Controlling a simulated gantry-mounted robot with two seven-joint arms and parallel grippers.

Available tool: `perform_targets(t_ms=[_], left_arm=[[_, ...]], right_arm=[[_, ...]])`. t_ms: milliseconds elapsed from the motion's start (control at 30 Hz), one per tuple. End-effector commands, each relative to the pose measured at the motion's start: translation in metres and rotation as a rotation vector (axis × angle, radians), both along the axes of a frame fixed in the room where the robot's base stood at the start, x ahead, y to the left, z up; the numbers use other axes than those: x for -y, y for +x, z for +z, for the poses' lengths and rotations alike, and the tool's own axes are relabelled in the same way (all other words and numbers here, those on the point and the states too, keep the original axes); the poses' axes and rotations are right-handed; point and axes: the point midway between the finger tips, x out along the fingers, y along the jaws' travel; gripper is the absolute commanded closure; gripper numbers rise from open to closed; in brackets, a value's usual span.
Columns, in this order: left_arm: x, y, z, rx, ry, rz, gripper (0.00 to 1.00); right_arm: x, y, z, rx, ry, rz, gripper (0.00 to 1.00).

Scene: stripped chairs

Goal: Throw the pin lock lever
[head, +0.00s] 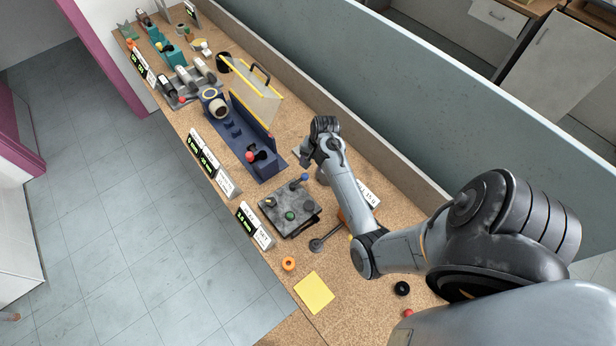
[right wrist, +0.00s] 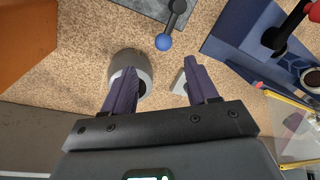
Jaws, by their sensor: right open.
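A blue ball knob on a short dark lever (head: 305,177) sits at the back corner of a grey metal plate fixture (head: 279,222). The blue ball (right wrist: 163,42) also shows in the right wrist view, just beyond the fingertips and between their lines. My right gripper (right wrist: 160,66) is open and empty, with its two dark fingers apart and not touching the ball. In the head view the right arm reaches in from the right and its hand (head: 308,160) is above the bench behind the plate; its fingertips are hard to make out. My left gripper is not in view.
A grey cylinder (right wrist: 143,68) stands beneath the left finger in the right wrist view. A blue fixture with a red-knobbed lever (head: 257,155) stands beyond the plate. A yellow sheet (head: 314,293) and an orange ring (head: 289,264) lie in front.

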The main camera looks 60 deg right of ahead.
Motion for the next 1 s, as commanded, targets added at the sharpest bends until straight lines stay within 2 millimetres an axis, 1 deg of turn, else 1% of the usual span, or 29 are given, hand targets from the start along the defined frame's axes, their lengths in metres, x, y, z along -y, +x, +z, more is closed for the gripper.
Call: perform_targets(t_ms=[33,167,267,500,700,833,1000], left_arm=[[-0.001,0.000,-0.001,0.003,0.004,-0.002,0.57],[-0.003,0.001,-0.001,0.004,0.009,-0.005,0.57],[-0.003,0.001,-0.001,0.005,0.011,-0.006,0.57],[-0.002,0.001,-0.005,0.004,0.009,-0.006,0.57],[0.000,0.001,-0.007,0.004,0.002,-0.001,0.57],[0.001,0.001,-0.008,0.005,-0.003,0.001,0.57],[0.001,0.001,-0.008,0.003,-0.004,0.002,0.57]], right_arm=[[0.000,0.004,-0.001,0.007,0.000,0.000,0.42],[0.000,0.008,-0.011,0.010,0.001,0.001,0.42],[-0.002,0.011,-0.024,0.010,0.000,0.003,0.42],[-0.002,0.018,-0.063,0.009,-0.001,0.003,0.42],[-0.003,0.023,-0.088,0.011,-0.002,0.003,0.42],[-0.004,0.024,-0.097,0.010,-0.002,0.002,0.42],[-0.004,0.025,-0.101,0.012,-0.002,0.003,0.42]])
